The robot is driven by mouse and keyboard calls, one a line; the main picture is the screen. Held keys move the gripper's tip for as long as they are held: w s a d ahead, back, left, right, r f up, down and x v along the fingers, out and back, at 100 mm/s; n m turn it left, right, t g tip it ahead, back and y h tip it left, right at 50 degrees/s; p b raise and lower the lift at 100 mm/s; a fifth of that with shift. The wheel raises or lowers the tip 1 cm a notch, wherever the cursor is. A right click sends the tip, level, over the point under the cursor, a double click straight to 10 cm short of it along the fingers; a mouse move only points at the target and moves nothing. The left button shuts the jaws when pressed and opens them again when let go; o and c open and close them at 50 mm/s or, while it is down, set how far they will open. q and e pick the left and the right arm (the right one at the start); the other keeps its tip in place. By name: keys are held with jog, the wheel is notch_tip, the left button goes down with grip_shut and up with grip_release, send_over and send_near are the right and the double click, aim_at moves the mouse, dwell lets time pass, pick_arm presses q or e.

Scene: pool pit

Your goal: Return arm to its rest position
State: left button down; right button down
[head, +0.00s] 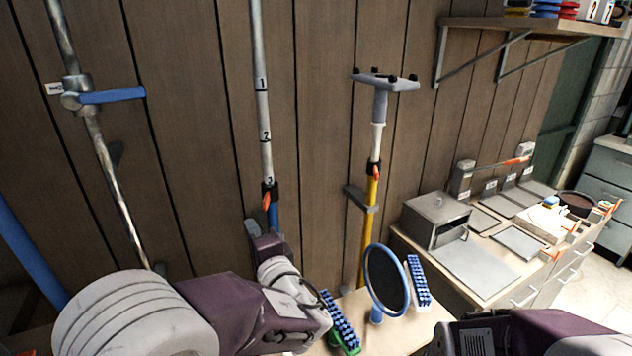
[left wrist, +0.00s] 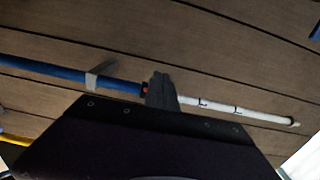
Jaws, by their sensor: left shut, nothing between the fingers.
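My left gripper (head: 253,228) is in front of the wall in the head view, close to the lower part of a numbered pole (head: 263,120). In the left wrist view its fingers (left wrist: 161,88) are together with nothing between them. The same pole (left wrist: 235,110), white above and blue below, runs behind the fingers; I cannot tell the gap to it. My left arm (head: 240,310) stretches in from the lower left. Part of my right arm (head: 530,335) shows at the bottom right, and its gripper is out of frame.
A yellow pole (head: 369,215) with a grey head stands at the wall. A round blue-rimmed mirror (head: 386,280) and blue brushes (head: 419,283) are on a bench below. A valve with a blue handle (head: 112,96) is at left. A counter (head: 500,290) bears a metal box (head: 434,216).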

pick_arm(q)
jog(key=s+a+f+n+g+y, duration=0.1)
jog(key=s+a+f+n+g, duration=0.3)
jog(key=s+a+f+g, duration=0.3)
jog(key=s+a+f+n+g+y, duration=0.1)
jog(key=s+a+f+n+g, duration=0.35)
jog(key=s+a, duration=0.35)
jog(key=s+d+f+n+g+h, duration=0.35)
jog(key=s+f+h, duration=0.25)
jog(key=s+f, duration=0.25)
jog(key=w+d+f+h, duration=0.2)
jog(key=d+h, duration=0.1)
jog(key=d, duration=0.2)
jog(key=w+d+f+t+h, duration=0.1)
jog(key=d+f+h, duration=0.1)
jog(key=d, duration=0.4)
jog(key=shift+w+f+m+h+p, duration=0.15)
jog(key=shift+w+m+h+p, duration=0.2)
jog(key=shift+h, duration=0.15)
